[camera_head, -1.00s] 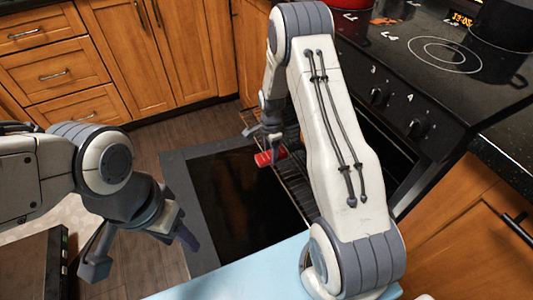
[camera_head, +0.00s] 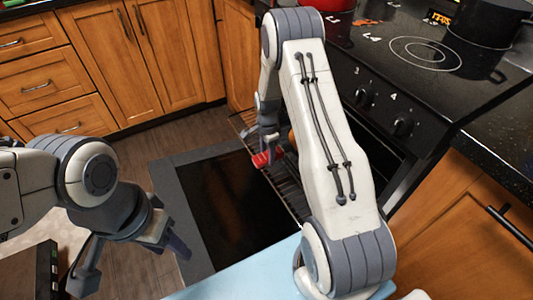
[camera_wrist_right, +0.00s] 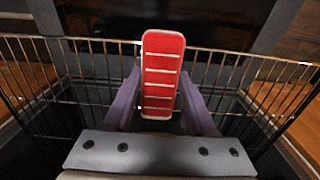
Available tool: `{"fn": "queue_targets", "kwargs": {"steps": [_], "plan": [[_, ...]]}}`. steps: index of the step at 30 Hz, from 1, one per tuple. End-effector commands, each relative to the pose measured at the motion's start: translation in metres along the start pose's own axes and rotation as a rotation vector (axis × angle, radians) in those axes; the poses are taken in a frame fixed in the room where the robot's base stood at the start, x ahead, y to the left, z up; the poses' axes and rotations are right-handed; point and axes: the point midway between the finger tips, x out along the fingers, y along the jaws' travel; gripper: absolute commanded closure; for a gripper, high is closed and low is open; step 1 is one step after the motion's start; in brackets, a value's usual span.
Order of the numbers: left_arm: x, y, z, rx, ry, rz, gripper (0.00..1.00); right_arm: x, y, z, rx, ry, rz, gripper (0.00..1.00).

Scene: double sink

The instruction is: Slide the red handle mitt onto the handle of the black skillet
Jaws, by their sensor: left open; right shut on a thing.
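The red handle mitt (camera_wrist_right: 162,75) is a long red piece with pale cross lines, upright between my right gripper's fingers (camera_wrist_right: 160,105) in the right wrist view. My right gripper (camera_head: 266,148) is shut on it over the pulled-out oven rack. In the head view the mitt (camera_head: 262,160) is partly hidden by the gripper. A black piece of cookware (camera_head: 490,22) stands on the stove at top right, cut by the frame; I cannot tell whether it is the skillet. No skillet handle is clear beside the mitt. My left gripper (camera_head: 130,262) is open and empty at lower left.
The oven rack (camera_head: 285,185) sticks out above the lowered oven door (camera_head: 172,190). My right arm hides part of the oven opening. An orange thing beside the mitt is mostly hidden. Wooden cabinets (camera_head: 150,60) stand behind.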

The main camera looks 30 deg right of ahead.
Motion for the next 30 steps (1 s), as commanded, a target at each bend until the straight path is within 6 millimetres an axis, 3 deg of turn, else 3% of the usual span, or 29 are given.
{"fn": "queue_targets", "kwargs": {"steps": [1,3,4,16,30], "plan": [[0.000,0.000,0.000,0.000,0.000,0.000,0.50,0.000,0.000,0.000,0.000,0.000,0.000,0.40],[0.000,0.000,0.000,0.000,0.000,0.000,0.50,0.000,0.000,0.000,0.000,0.000,0.000,0.13],[0.000,0.000,0.000,0.000,0.000,0.000,0.50,0.000,0.000,0.000,0.000,0.000,0.000,0.08],[-0.003,0.000,0.000,0.000,0.000,0.000,0.50,-0.009,-0.001,0.000,0.000,0.001,-0.002,0.08],[-0.022,0.002,-0.001,0.000,0.000,0.000,0.50,-0.092,0.000,0.000,0.000,0.001,-0.002,0.08]]}}
